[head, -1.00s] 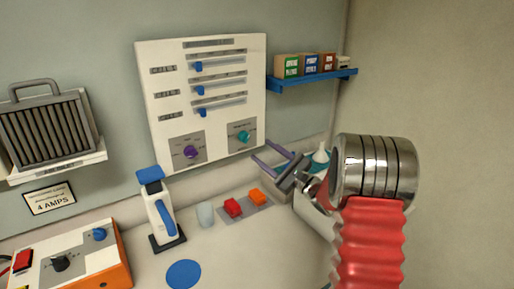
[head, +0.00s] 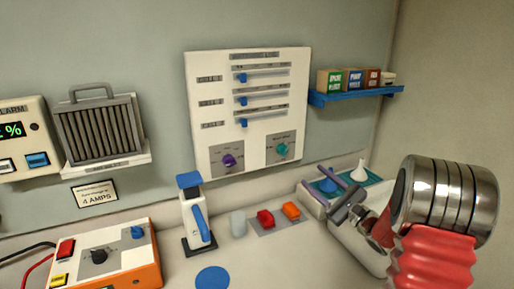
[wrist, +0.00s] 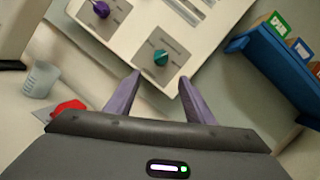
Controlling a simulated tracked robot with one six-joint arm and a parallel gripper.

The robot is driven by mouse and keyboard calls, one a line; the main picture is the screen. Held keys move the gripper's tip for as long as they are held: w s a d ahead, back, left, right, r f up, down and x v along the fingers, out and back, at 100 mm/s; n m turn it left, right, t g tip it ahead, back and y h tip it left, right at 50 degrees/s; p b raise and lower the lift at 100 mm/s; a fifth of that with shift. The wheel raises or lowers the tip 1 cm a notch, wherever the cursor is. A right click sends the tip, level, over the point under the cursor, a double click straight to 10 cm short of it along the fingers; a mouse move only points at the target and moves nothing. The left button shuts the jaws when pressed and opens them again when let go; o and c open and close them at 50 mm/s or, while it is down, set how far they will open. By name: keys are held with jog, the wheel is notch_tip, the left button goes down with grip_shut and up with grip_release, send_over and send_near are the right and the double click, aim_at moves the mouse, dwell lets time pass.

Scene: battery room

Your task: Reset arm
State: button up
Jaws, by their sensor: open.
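My gripper (head: 322,186) is at the right of the head view, over the bench near the wall. Its two purple fingers are apart with nothing between them. In the wrist view my gripper (wrist: 160,92) points toward the white control panel (head: 248,110), with the teal knob (wrist: 161,57) beyond the fingertips and the purple knob (wrist: 101,9) to the upper left. In the head view the panel also carries three blue sliders above its purple knob (head: 229,160) and teal knob (head: 281,149).
A blue wall shelf (head: 357,95) with small boxes is at the right. A white funnel (head: 358,172) stands near my arm. A red block (head: 265,219), an orange block (head: 291,210), a cup (head: 238,223) and a blue-handled device (head: 195,214) stand on the bench. An orange-sided box (head: 100,256) is at left.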

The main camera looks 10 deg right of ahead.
jog(key=s+a+f+n+g+y, duration=0.2)
jog(key=s+a+f+n+g, duration=0.15)
jog(key=a+f+g, duration=0.35)
jog(key=s+a+f+n+g+h, duration=0.1)
jog(key=s+a+f+n+g, duration=0.1)
jog(key=s+a+n+g, duration=0.4)
jog(key=s+a+f+n+g, duration=0.1)
jog(key=s+a+f+n, duration=0.15)
jog(key=s+a, duration=0.4)
jog(key=s+d+r+n+g+h, duration=0.25)
jog(key=s+n+h, duration=0.55)
jog(key=s, duration=0.6)
jog(key=s+a+r+n+t+h, duration=0.1)
jog(key=s+a+r+n+t, duration=0.2)
jog(key=r, duration=0.5)
jog(key=shift+s+a+r+n, duration=0.35)
jog(key=shift+a+n, duration=0.3)
jog(key=shift+n, duration=0.25)
